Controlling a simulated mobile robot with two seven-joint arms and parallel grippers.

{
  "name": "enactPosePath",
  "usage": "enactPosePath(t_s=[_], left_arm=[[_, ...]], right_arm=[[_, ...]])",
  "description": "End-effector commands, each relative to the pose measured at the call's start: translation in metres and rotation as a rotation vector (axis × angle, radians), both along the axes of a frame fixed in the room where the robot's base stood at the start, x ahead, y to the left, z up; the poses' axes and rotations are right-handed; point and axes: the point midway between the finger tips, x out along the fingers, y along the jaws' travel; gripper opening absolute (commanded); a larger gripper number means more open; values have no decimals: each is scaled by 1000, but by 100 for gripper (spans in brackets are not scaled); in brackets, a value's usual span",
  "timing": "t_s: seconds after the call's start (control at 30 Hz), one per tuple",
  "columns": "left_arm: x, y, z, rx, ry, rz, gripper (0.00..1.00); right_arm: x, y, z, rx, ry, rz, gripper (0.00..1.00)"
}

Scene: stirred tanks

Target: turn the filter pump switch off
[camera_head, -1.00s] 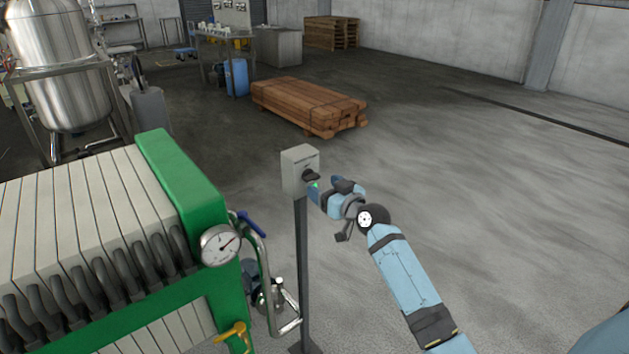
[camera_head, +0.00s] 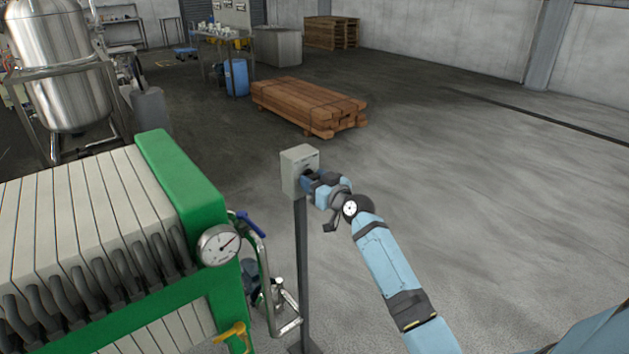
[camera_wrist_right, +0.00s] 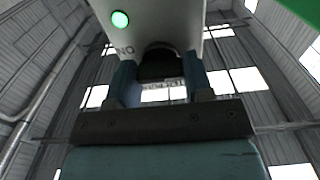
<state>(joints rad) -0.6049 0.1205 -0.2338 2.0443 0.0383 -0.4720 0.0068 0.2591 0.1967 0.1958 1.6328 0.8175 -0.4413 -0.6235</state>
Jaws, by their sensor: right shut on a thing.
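The filter pump switch is a light grey box (camera_head: 295,172) on a dark post, right of the green filter press in the head view. My right gripper (camera_head: 308,180) is up against the box's right-hand face and covers most of its knob there. In the right wrist view the black knob (camera_wrist_right: 160,64) sits between the two fingers of my right gripper (camera_wrist_right: 160,82), which is shut on it. A green lamp (camera_wrist_right: 120,19) glows on the box face, beside upside-down "ON" lettering. My left gripper is not in view.
The green filter press (camera_head: 180,185) with a gauge (camera_head: 218,245) and a bent pipe stands close left of the post. A timber stack (camera_head: 310,105) lies behind. The floor to the right is clear. A steel tank (camera_head: 60,65) stands at the back left.

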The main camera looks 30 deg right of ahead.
Motion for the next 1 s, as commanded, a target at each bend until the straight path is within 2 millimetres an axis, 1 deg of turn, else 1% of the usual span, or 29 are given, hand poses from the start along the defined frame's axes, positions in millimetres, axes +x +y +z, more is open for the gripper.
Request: enactPosePath(t_s=[0.17, 0.37, 0.57, 0.7, 1.0], left_arm=[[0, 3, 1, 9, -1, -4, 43], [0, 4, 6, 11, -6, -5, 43], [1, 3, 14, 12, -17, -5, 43], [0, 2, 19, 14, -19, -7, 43], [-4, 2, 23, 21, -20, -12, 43]], right_arm=[[0, 0, 0, 20, 2, 0, 23], [0, 0, 2, 106, 7, 0, 23], [0, 0, 2, 258, 21, 0, 23], [0, 0, 2, 392, 32, 0, 23], [0, 0, 2, 676, 53, 0, 23]])
